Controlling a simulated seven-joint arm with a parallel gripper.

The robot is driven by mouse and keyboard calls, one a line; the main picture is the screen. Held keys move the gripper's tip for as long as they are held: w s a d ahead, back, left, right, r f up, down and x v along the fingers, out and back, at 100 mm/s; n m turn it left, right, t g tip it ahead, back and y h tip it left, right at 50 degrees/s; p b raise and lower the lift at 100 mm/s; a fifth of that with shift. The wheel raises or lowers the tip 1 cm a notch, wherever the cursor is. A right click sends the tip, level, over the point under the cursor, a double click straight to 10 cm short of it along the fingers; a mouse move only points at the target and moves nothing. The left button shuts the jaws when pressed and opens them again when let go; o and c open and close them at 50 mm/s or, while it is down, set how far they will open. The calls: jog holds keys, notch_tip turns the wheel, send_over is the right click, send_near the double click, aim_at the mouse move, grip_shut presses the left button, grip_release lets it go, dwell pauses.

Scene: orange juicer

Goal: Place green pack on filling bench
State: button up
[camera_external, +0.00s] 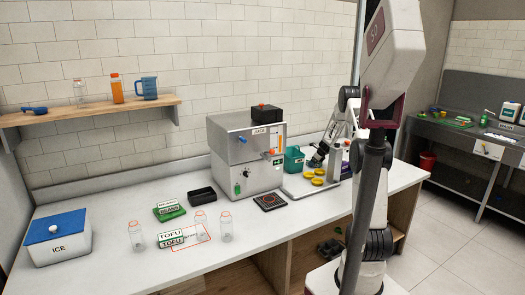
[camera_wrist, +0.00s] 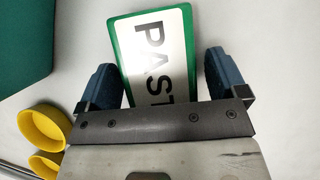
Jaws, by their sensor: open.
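A green-edged pack with a white label reading "PAST" (camera_wrist: 152,45) lies in the wrist view, its lower part hidden by my gripper. My gripper (camera_wrist: 160,62) is open, with one blue finger on each side of the pack and a visible gap at both. In the external view my gripper (camera_external: 317,157) is low at the right part of the counter, beside the teal bin; that pack is not clearly visible there. Other green packs, one marked BEANS (camera_external: 170,211) and one marked TOFU (camera_external: 171,239), lie on the long white counter (camera_external: 110,270). No surface is labelled as filling bench.
Yellow lids (camera_external: 318,181) and the teal bin (camera_external: 293,160) are close to my gripper. The steel juicer (camera_external: 245,150), a dark square plate (camera_external: 270,202) and a black tray (camera_external: 202,195) stand left. An ICE box (camera_external: 58,237) is far left.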

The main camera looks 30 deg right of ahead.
jog(key=v, duration=1.2)
jog(key=shift+a+r, duration=0.1)
jog(key=shift+r, duration=0.05)
dwell(0.4)
jog(key=s+a+r+n+g, duration=0.1)
jog(key=s+a+r+n, duration=0.45)
jog(key=a, duration=0.45)
jog(key=s+a+r+n, duration=0.5)
jog(key=s+a+r, duration=0.15)
jog(key=a, duration=0.35)
jog(key=s+a+r+n+g, duration=0.1)
jog(key=s+a+r+n, duration=0.5)
jog(key=a, duration=0.4)
jog(key=s+a+n+h, duration=0.1)
jog(key=s+a+n, duration=0.4)
jog(key=s, duration=0.5)
jog(key=s+a+r+n, duration=0.1)
jog(key=s+a+n, duration=0.3)
jog(key=s, duration=0.7)
jog(key=s+a+r+n+g+h, duration=0.1)
jog(key=s+a+n, duration=0.4)
jog(key=s, duration=0.6)
jog(key=shift+a+n+h, duration=0.3)
jog(key=shift+a+n, duration=0.05)
jog(key=shift+a, duration=0.3)
